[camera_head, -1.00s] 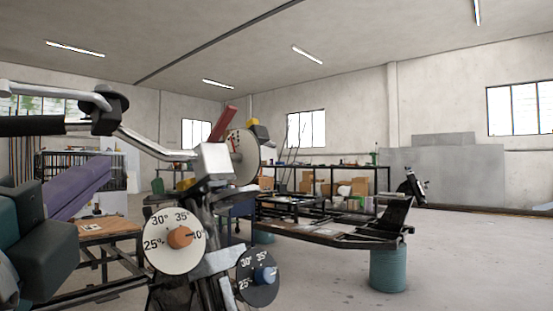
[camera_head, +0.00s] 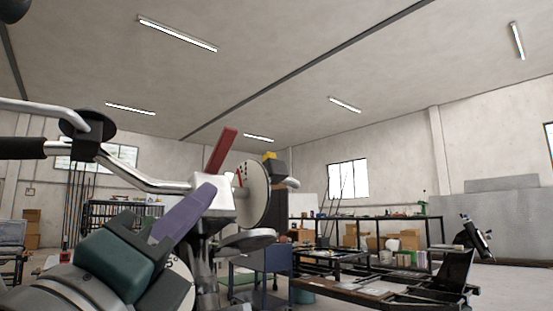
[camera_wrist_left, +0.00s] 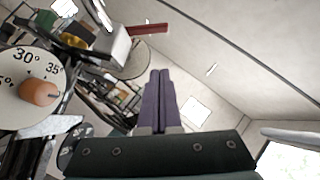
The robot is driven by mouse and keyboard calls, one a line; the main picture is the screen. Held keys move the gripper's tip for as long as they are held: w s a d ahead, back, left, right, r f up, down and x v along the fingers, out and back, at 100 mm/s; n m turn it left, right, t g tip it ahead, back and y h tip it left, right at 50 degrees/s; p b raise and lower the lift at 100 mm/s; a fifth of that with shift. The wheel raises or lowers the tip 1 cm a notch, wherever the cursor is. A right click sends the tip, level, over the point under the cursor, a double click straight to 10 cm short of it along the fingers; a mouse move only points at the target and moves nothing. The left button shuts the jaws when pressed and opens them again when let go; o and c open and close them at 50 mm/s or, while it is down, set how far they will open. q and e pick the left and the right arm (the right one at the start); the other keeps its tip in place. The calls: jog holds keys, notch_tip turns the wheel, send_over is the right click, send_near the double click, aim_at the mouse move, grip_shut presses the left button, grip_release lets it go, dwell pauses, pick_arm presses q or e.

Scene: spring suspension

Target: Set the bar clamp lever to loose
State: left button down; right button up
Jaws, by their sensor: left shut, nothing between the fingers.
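The red lever (camera_head: 221,150) stands up at a tilt from the silver clamp block (camera_head: 226,203) on the handlebar (camera_head: 160,185). It also shows near the top of the left wrist view (camera_wrist_left: 148,29), and the block shows left of it (camera_wrist_left: 113,44). My left gripper (camera_head: 207,190) has purple fingers pressed together with nothing between them. In the head view its tips overlap the block, below the red lever; I cannot tell whether they touch. In the wrist view the closed fingers (camera_wrist_left: 158,75) point up below the lever, apart from it in the picture. My right gripper is not in view.
A round plate (camera_head: 255,195) stands right of the block. A white dial with an orange knob (camera_wrist_left: 38,92) is at the left of the wrist view; my gripper mostly hides it in the head view. Shelves (camera_head: 375,220) and a low bench (camera_head: 385,293) stand farther back at the right.

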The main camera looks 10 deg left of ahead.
pick_arm(q)
jog(key=p, duration=0.3)
send_near(223, 151)
jog(key=w+d+r, duration=0.1)
jog(key=w+d, duration=0.2)
jog(key=d, duration=0.1)
jog(key=shift+w+a+r+p, duration=0.4)
jog(key=shift+w+a+r, duration=0.15)
jog(key=shift+r, duration=0.25)
jog(key=shift+w+a+r+p, duration=0.4)
jog(key=shift+w+r, duration=0.1)
jog(key=shift+r, duration=0.3)
